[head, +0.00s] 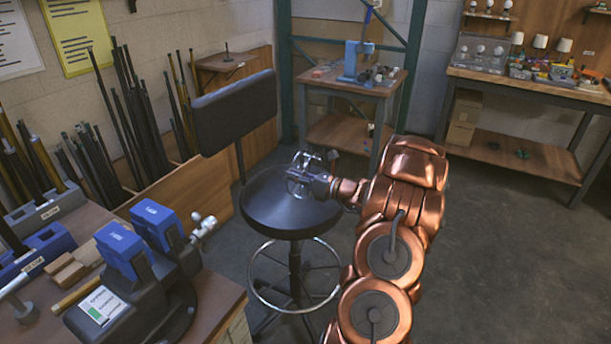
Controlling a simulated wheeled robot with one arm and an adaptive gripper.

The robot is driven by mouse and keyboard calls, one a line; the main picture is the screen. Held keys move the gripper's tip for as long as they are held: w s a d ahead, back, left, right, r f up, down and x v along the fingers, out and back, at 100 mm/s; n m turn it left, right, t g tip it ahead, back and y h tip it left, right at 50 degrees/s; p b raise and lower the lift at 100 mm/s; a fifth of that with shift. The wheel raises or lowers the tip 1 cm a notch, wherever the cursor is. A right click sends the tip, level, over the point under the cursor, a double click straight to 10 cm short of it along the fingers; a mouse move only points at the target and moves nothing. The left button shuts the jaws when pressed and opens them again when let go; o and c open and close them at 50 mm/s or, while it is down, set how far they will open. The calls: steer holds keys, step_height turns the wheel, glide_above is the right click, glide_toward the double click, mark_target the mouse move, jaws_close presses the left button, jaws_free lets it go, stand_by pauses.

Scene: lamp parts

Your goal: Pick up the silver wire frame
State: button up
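My copper arm reaches over the black round stool seat (262,212) in the middle of the view. My gripper (300,174) is at its end, small and silvery, just above or at the seat's far right part. Thin silver bars show around the fingertips. I cannot tell which of them belong to the silver wire frame and which to the gripper. No separate wire frame can be made out elsewhere. The fingers are too small to show whether they are open or shut.
The stool's dark backrest (234,111) rises behind the seat. A workbench with a blue clamp (153,226) stands at the front left. A small table (383,91) with a blue press and a long shelf bench (521,80) stand behind. The floor at right is clear.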

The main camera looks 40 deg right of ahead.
mark_target(294, 164)
jaws_close()
steer(key=shift+r, duration=0.1)
steer(key=shift+r, duration=1.8)
steer(key=s+a+b, duration=0.1)
steer(key=s+a, duration=0.3)
steer(key=s, duration=0.3)
steer(key=s+a+r+b, duration=0.1)
steer(key=s+a, duration=0.2)
steer(key=s, duration=0.4)
steer(key=shift+a, duration=0.35)
steer(key=shift+r, duration=0.1)
